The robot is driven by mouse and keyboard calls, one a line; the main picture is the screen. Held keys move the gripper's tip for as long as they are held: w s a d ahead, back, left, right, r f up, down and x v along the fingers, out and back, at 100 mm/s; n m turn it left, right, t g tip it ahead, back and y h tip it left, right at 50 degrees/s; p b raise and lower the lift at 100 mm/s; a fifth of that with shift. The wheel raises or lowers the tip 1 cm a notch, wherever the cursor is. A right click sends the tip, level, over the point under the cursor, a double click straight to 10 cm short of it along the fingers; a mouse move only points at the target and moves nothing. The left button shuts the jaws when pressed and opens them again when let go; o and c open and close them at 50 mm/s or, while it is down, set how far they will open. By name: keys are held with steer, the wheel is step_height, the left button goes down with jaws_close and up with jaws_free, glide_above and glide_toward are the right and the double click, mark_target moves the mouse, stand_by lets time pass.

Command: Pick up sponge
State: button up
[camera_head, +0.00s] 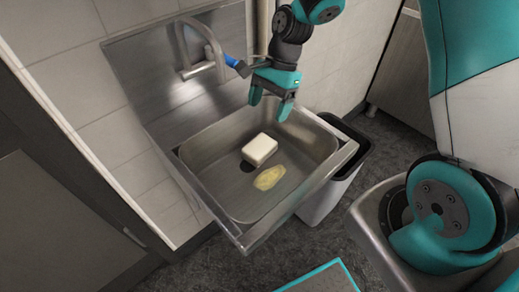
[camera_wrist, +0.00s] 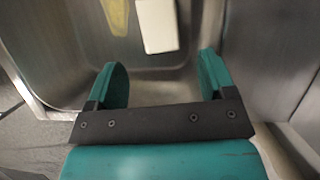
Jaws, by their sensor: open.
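Two candidates for the sponge lie apart on the sink's floor: a white rectangular block (camera_head: 260,149) and a flat, yellowish oval piece (camera_head: 269,178). I cannot tell for certain which is the sponge. The wrist view shows the white block (camera_wrist: 157,26) just beyond the fingertips and part of the yellow piece (camera_wrist: 118,15) at the top edge, left of it. My gripper (camera_head: 270,104) is above the sink near its back rim, pointing down. In the wrist view the teal fingers (camera_wrist: 162,72) are spread apart with nothing between them.
The metal sink (camera_head: 213,146) has raised walls around both items and a dark drain beside the block. A bin (camera_head: 325,196) stands right of the sink.

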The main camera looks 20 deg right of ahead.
mark_target(256, 148)
steer(key=x, duration=0.7)
steer(key=shift+f, duration=0.15)
steer(key=shift+x, duration=2.65)
steer(key=shift+s, duration=0.15)
steer(key=c, duration=0.7)
steer(key=shift+c, duration=0.2)
steer(key=shift+r, duration=0.3)
steer(key=s, duration=0.1)
steer(key=s+d, duration=0.1)
steer(key=s+b, duration=0.1)
steer(key=s, duration=0.1)
steer(key=shift+s+d+r, duration=0.1)
steer(key=shift+d+r, duration=0.05)
steer(key=shift+r, duration=0.15)
step_height(256, 148, up, 14)
steer(key=p, duration=0.1)
steer(key=shift+p, duration=0.4)
